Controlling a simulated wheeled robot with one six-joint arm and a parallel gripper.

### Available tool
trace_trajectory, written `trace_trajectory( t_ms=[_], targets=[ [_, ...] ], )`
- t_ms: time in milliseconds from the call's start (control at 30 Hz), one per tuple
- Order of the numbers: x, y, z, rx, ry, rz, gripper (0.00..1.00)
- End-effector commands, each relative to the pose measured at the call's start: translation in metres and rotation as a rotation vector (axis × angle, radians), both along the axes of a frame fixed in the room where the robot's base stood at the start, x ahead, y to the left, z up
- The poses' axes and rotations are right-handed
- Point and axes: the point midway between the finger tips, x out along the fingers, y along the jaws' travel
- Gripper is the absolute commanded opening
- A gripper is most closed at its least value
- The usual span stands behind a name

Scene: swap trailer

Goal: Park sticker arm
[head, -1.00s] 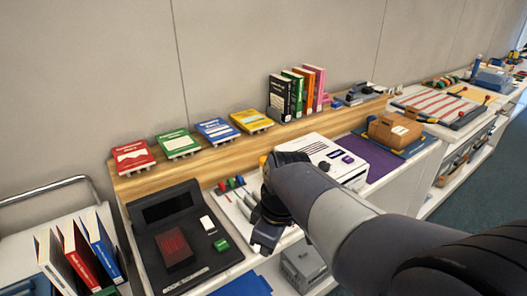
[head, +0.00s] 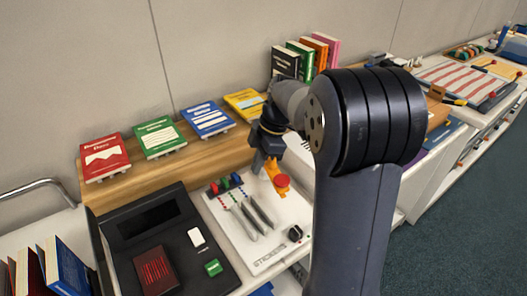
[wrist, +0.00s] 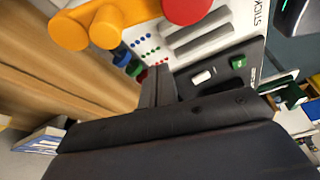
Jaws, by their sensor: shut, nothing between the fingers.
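The sticker board (head: 270,238) is a white panel on the bench, marked with sticker lettering. Its orange arm (head: 272,172) has a round red knob (head: 281,181) and sits at the board's back right. In the wrist view the orange arm (wrist: 112,20) and red knob (wrist: 187,7) show at the top, cut by the edge. My gripper (head: 258,168) is shut and empty, just left of the orange arm in the head view. In the wrist view its dark fingers (wrist: 157,82) point up the picture beside the board. Whether it touches the arm I cannot tell.
Grey strips (head: 254,214) and small coloured pegs (head: 226,184) are on the board. A black console (head: 160,222) stands to its left. The wooden shelf (head: 180,170) behind carries several books. My arm hides the bench to the right.

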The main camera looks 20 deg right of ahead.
Motion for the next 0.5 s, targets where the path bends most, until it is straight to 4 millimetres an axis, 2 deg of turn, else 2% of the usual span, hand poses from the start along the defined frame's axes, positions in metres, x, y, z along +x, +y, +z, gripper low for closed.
trace_trajectory(
  t_ms=[33,200,300,500],
  targets=[
    [-0.001,0.004,-0.012,0.001,0.005,0.002,0.00],
    [-0.002,0.016,-0.044,0.001,0.004,-0.001,0.00],
    [0.000,-0.005,-0.039,0.000,0.000,-0.006,0.00],
    [0.001,-0.023,-0.040,-0.001,0.000,-0.003,0.00]
  ],
)
